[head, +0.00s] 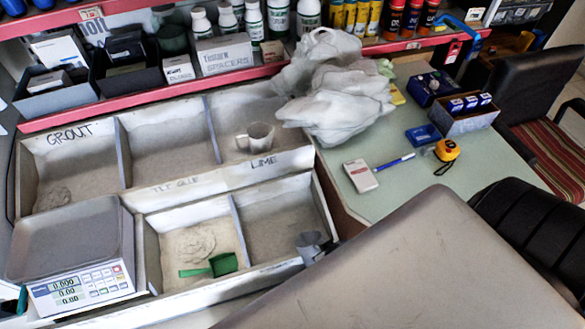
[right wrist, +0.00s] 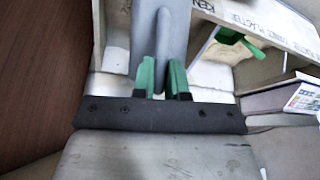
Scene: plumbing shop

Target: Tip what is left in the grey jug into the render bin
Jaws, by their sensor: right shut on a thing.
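A grey jug (head: 308,245) is at the right front corner of the front row of bins in the head view. In the right wrist view the grey jug (right wrist: 160,40) is large and close, between the green fingertips of my right gripper (right wrist: 160,78), which is shut on it. Its contents are hidden. My right gripper is hidden in the head view. The front row has a left bin (head: 150,255) with powder and a green scoop (head: 222,264), and a right bin (head: 325,215) with a thin layer.
A scale (head: 75,250) stands at the left. Plastic bags (head: 335,90), a tape measure (head: 447,150) and boxes lie on the green counter (head: 400,195). My arm covers the lower right.

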